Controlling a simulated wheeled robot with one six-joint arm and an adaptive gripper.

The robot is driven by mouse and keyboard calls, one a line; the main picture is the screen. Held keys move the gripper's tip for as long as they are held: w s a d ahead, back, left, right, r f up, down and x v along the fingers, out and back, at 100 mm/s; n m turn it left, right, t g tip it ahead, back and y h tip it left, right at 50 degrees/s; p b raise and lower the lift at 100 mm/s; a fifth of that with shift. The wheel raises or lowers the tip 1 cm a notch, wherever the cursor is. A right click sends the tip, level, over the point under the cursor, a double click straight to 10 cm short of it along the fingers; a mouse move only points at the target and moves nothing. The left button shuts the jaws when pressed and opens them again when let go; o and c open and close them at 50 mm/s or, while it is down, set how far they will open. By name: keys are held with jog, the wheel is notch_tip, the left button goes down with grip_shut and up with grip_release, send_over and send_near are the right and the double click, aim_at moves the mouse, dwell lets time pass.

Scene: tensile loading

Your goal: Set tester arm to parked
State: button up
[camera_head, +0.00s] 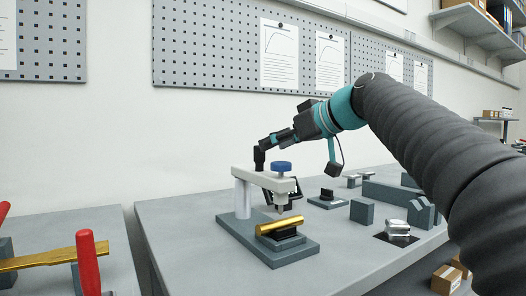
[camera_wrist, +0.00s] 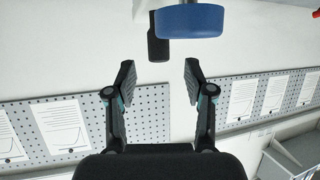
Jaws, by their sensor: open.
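The tester (camera_head: 240,200) stands on a grey base plate at the table's left part. Its pale arm (camera_head: 262,180) lies roughly level over the plate. A black upright handle (camera_head: 259,158) rises at the arm's left end; it also shows in the wrist view (camera_wrist: 158,45). A blue knob (camera_head: 281,166) sits atop the arm's right part and looms large in the wrist view (camera_wrist: 188,20). My gripper (camera_head: 276,138) is open, close to the handle's top; contact is unclear. In the wrist view my gripper (camera_wrist: 158,80) has an empty gap between its fingers, and the handle's end shows near their tips.
A gold bar (camera_head: 279,226) lies on a dark block below the arm. Grey blocks (camera_head: 362,212) and silver pieces (camera_head: 397,228) stand to the right. A separate bench at left holds red handles (camera_head: 88,262) and a gold strip. A pegboard (camera_head: 215,45) hangs behind.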

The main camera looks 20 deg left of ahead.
aim_at(259, 162)
jog(key=shift+x, duration=3.1)
